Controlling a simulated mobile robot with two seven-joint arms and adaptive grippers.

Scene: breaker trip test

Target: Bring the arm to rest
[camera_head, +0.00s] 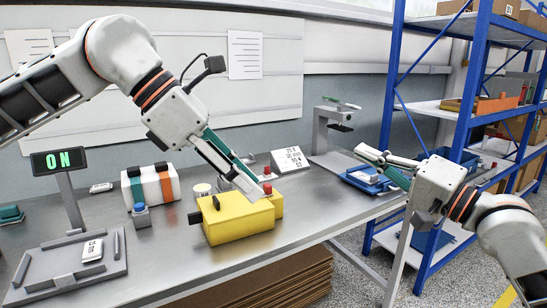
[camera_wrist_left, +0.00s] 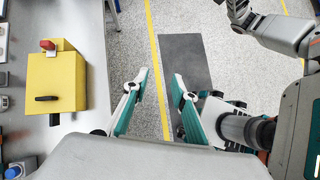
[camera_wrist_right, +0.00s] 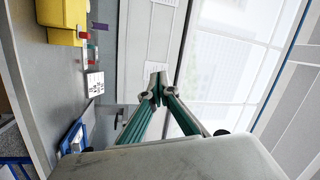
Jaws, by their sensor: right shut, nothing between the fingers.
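My left gripper (camera_head: 254,184) is in front of the yellow box (camera_head: 238,219) in the head view. In the left wrist view, its fingers (camera_wrist_left: 160,76) stand apart with nothing between them, over the floor to the right of the yellow box (camera_wrist_left: 57,82). The box carries a black lever (camera_head: 216,202) and a red button (camera_head: 267,188). My right gripper (camera_head: 366,153) is raised near the table's right end, apart from the box. In the right wrist view, its fingertips (camera_wrist_right: 158,88) meet with nothing held. The display (camera_head: 58,160) reads ON in green.
The grey table (camera_head: 177,240) holds a tray (camera_head: 57,266) with a white device, a blue button (camera_head: 140,209), a striped case (camera_head: 150,186) and a label stand (camera_head: 290,160). A blue bin (camera_head: 368,180) sits at its right end. A blue shelf rack (camera_head: 473,70) stands at right.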

